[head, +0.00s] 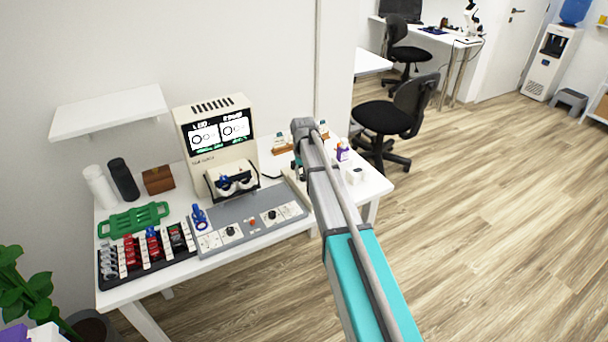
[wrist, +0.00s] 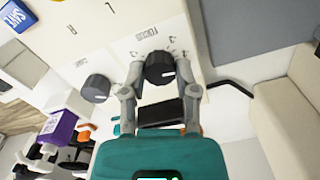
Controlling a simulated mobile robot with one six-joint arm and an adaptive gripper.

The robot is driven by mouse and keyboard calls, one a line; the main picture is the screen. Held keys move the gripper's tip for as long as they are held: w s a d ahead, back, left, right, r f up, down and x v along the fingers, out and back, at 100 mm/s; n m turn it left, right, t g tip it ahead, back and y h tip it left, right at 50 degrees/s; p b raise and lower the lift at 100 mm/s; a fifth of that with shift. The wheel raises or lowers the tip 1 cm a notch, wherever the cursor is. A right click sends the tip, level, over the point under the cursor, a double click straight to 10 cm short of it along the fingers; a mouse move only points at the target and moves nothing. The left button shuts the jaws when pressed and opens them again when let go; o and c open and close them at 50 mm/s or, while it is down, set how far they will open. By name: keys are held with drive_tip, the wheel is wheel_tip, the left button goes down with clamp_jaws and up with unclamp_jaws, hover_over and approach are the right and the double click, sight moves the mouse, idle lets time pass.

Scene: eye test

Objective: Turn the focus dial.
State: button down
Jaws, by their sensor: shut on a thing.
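The focus dial (wrist: 160,67) is a round black knob on a pale panel (wrist: 115,38) in the wrist view, with the word FOCUS and small marks printed beside it. My gripper (wrist: 160,74) is shut on it, with one grey finger on each side of the knob. In the head view my arm reaches over the right part of the desk, and I cannot make out the focus dial there.
A second black dial (wrist: 97,88) sits close to the left of my fingers. In the head view a cream machine with a lit screen (head: 221,132), a grey control panel (head: 245,232) and a green tray (head: 134,220) crowd the desk. Open floor lies right.

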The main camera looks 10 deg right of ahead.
drive_tip(key=shift+n, duration=0.5)
drive_tip(key=shift+c, duration=1.9)
unclamp_jaws()
drive_tip(key=shift+r, duration=0.1)
